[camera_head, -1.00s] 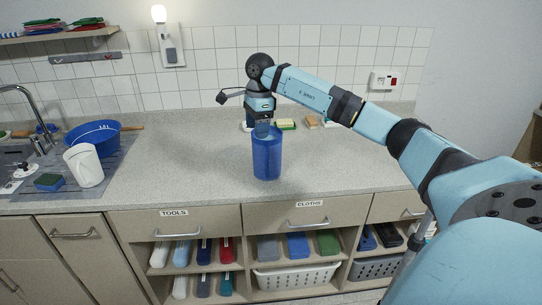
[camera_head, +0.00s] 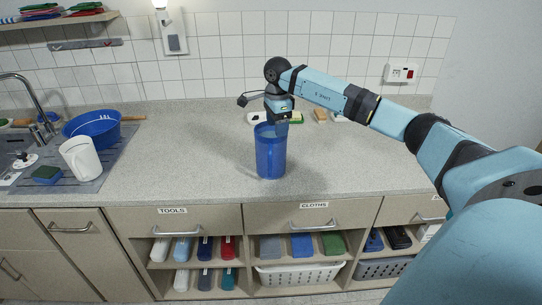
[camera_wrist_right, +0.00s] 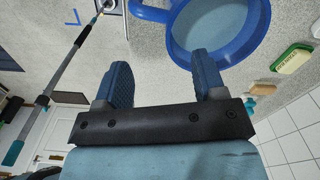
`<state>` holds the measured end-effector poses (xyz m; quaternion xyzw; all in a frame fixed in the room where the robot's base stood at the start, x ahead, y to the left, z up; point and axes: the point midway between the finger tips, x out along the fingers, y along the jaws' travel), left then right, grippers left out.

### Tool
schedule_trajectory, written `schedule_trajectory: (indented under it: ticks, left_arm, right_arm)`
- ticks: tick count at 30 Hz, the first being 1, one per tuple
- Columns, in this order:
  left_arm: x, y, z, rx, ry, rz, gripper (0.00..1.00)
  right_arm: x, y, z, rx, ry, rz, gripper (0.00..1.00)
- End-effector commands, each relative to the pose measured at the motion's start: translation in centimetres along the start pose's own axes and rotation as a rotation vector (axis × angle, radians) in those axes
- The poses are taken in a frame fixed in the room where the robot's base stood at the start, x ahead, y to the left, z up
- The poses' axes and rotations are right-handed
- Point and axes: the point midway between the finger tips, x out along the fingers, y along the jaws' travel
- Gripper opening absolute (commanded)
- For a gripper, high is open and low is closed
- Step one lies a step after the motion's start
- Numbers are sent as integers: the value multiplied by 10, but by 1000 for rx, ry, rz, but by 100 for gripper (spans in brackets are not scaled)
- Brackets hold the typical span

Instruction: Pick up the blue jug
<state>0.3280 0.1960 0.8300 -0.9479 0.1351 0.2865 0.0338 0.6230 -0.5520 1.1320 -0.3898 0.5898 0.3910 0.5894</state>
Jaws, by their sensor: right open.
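The blue jug (camera_head: 270,158) stands upright on the grey counter, near the middle of the head view. In the right wrist view its open round rim (camera_wrist_right: 252,42) and pale inside show at the top, with a blue handle reaching left. My right gripper (camera_head: 281,121) is above the back right of the jug's rim. In the right wrist view the gripper (camera_wrist_right: 162,72) has its two fingers apart with nothing held between them. One fingertip overlaps the rim in that view; I cannot tell whether it touches. My left gripper is not in view.
A sink area at left holds a blue basin (camera_head: 91,128), a white jug (camera_head: 81,158) and a sponge (camera_head: 46,174). Soap and brushes (camera_head: 262,118) lie behind the blue jug. Drawers and open shelves are below the counter. The counter is clear on both sides of the jug.

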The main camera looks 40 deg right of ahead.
Motion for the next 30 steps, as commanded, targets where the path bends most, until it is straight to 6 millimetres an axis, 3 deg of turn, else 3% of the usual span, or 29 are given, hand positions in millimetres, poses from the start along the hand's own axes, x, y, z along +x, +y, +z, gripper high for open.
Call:
schedule_trajectory:
  ticks: [8, 18, 24, 26, 30]
  left_arm:
    - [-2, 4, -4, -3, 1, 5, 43]
    - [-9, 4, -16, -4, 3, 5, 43]
    - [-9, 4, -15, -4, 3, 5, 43]
    - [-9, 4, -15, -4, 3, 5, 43]
    - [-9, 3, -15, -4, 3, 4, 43]
  right_arm:
    - [17, -1, 0, 0, 0, 1, 64]
    - [61, -4, 2, 0, 0, 0, 64]
    - [62, -4, 2, 0, 0, -1, 64]
    - [62, -4, 2, 0, 0, -1, 53]
    - [62, -4, 2, 0, 0, -1, 20]
